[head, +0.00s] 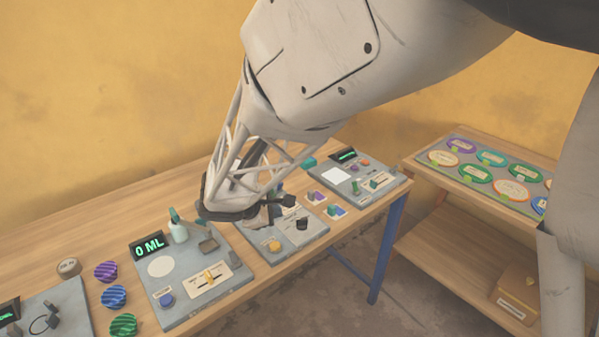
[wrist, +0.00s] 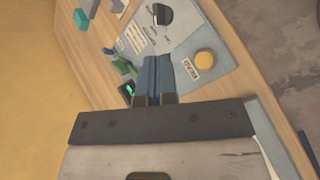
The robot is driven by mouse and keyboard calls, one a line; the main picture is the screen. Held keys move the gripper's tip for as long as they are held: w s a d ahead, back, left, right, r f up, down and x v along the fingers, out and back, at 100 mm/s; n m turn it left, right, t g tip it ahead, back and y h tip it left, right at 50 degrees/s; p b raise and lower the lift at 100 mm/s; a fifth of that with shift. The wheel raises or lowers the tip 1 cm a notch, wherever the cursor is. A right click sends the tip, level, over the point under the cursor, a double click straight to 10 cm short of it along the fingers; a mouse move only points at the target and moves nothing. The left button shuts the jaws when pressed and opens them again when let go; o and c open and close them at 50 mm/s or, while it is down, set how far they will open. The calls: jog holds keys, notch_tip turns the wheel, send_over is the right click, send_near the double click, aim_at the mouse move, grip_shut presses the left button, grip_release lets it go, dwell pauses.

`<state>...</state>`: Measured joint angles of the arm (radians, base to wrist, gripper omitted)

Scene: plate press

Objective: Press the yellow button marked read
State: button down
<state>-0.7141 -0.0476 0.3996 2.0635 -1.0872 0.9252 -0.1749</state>
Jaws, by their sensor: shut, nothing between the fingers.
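The yellow button (wrist: 205,61) is a round cap on a grey panel (wrist: 168,40) in the wrist view, with a white label reading READ beside it. In the head view the yellow button (head: 273,246) sits near the front edge of the middle panel. My gripper (wrist: 164,64) is shut and empty, its two fingers together over the panel, to the left of the button in the wrist view. In the head view my gripper (head: 272,208) is above that panel, behind the button and apart from it. Its exact height above the panel is hard to tell.
A black knob (head: 302,224) stands on the same panel, right of the button. Several striped discs lie further left. A side table (head: 420,168) with labelled plates stands at right.

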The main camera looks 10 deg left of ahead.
aim_at(276, 246)
jog(key=shift+f, duration=4.3)
jog(key=shift+f, duration=0.8)
jog(key=shift+r, duration=0.85)
jog(key=shift+r, duration=0.1)
jog(key=shift+r, duration=2.4)
